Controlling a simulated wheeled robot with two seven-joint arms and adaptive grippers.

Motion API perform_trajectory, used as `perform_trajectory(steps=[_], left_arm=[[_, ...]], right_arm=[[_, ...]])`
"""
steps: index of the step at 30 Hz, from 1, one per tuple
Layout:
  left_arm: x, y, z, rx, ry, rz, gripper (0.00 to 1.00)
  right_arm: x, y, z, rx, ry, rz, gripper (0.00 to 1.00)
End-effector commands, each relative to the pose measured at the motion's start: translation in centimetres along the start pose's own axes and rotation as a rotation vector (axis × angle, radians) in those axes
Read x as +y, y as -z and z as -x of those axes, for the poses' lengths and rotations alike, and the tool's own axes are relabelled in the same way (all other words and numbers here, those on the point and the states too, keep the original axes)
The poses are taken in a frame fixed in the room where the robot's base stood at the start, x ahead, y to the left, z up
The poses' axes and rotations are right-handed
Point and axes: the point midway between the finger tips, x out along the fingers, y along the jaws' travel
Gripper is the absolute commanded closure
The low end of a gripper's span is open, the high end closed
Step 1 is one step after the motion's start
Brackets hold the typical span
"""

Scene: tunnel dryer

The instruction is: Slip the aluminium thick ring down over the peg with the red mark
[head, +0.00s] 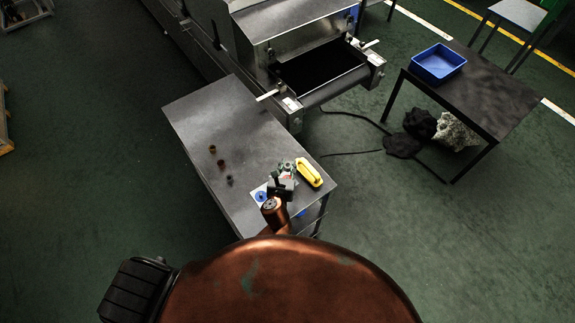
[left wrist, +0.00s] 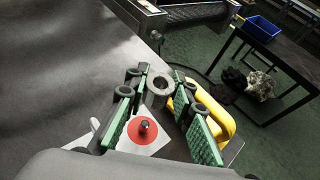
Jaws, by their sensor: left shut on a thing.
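My left gripper (head: 286,172) is over the near end of the steel table. In the left wrist view its green-padded fingertips (left wrist: 159,84) are closed on a thick grey metal ring (left wrist: 155,99), whose dark hole shows. The peg with the red mark (left wrist: 145,126) is a short dark post on a red disc on a white plate. It stands between the finger pads, nearer the wrist than the ring. The ring appears beside the peg, not around it; its height over the plate is hard to tell. My right gripper is not in view.
A blue-marked spot (head: 260,196) lies left of the gripper. A yellow handled object (head: 311,174) lies close on its right. Several small dark brown rings (head: 221,162) stand on the left of the steel table (head: 225,110). The table's far part is clear. A blue bin (head: 438,62) sits on another table.

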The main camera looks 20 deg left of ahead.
Motion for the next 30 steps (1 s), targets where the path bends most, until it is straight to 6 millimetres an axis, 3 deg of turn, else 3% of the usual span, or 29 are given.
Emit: perform_trajectory(steps=[11,21,30], left_arm=[[0.1,-0.2,0.2,0.002,0.000,-0.003,1.00],[0.0,3.2,-1.2,0.002,0.001,-0.001,1.00],[0.0,5.1,-1.9,0.002,0.001,-0.001,1.00]], right_arm=[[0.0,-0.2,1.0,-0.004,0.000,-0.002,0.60],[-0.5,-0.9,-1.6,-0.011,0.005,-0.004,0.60],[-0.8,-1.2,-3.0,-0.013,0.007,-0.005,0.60]])
